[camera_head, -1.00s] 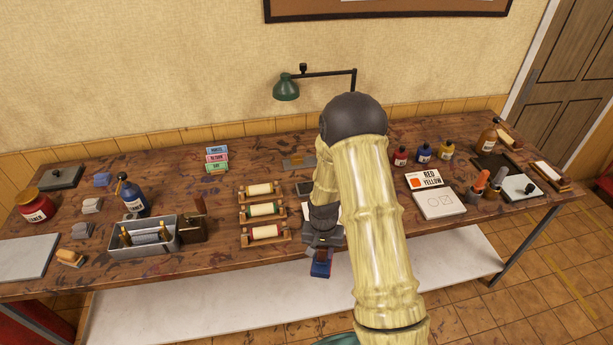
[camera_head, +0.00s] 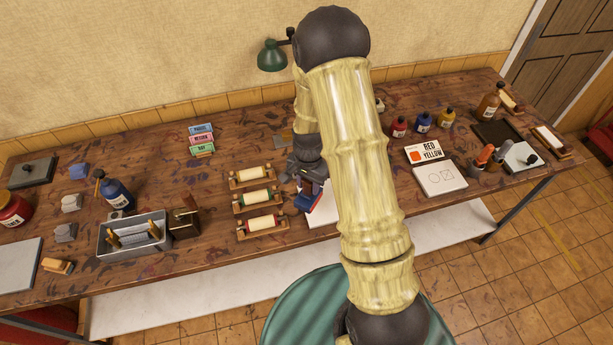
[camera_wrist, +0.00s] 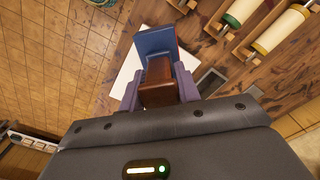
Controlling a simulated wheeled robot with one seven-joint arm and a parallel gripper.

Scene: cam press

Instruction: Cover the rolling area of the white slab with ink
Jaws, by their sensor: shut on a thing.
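My gripper (camera_head: 307,180) is shut on the brown wooden handle (camera_wrist: 158,80) of a blue block (camera_wrist: 156,42) with a red side. In the head view the blue block (camera_head: 306,200) hangs below my gripper, over or beside a white flat piece (camera_head: 322,217) at the table's front edge. The white flat piece also shows behind the block in the wrist view (camera_wrist: 126,74). My arm hides part of it, and I cannot tell whether the block touches it. A pale slab (camera_head: 14,262) lies at the table's far left. I cannot tell which piece is the white slab.
Three rollers on wooden racks (camera_head: 262,223) stand left of my gripper. A metal tray (camera_head: 110,240) and blue bottle (camera_head: 115,192) stand farther left. A white board with drawn outlines (camera_head: 428,188), a RED YELLOW card (camera_head: 432,149) and small ink bottles (camera_head: 424,122) are to the right.

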